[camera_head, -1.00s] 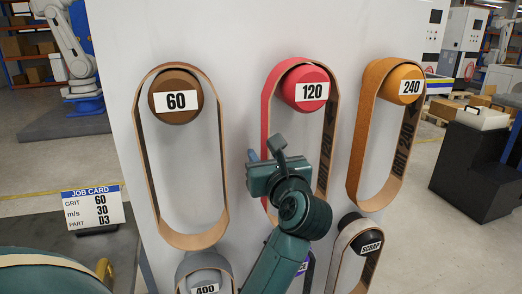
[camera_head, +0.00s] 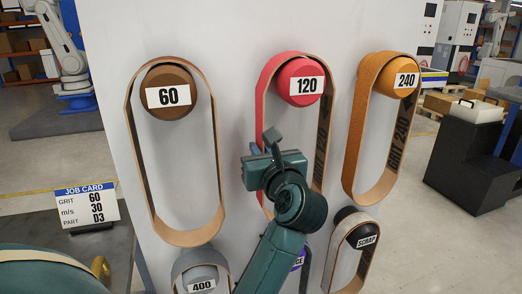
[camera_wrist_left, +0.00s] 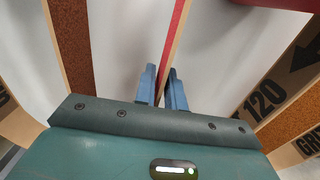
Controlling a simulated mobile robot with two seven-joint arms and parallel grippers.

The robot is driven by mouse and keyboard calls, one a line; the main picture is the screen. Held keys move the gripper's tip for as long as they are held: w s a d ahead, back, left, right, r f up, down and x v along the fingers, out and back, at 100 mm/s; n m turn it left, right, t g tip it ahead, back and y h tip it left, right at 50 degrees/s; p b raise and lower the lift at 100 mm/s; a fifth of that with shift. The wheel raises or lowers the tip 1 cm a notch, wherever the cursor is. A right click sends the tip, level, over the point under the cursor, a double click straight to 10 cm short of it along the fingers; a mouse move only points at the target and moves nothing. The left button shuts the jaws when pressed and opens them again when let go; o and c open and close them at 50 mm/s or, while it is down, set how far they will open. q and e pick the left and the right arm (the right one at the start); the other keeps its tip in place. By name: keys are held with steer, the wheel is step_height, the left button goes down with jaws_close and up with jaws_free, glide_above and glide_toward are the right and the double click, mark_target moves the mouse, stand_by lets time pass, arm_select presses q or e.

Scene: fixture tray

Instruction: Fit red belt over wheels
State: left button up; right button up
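The red belt (camera_head: 259,112), a long loop, hangs from the red peg (camera_head: 300,84) labelled 120 on the white panel. Its inner face is tan with dark print. The gripper and arm hide the belt's lower part in the head view. My right gripper is out of view.
The brown belt (camera_head: 133,150) on peg 60 hangs to the left, the orange belt (camera_head: 354,125) on peg 240 to the right. Below are the 400 peg (camera_head: 202,286) and SCRAP peg (camera_head: 364,236). A job card (camera_head: 87,205) reads grit 60. A green rounded body (camera_head: 40,280) stands lower left.

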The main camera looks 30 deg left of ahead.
arm_select(q)
jaws_close()
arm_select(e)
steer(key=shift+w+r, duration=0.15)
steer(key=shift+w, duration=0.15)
arm_select(q)
steer(key=shift+r, duration=0.1)
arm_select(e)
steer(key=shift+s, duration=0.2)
arm_select(q)
steer(key=shift+r+p, duration=0.35)
steer(key=shift+r, duration=0.05)
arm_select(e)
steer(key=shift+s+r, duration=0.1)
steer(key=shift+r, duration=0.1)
arm_select(q)
steer(key=shift+d, duration=0.1)
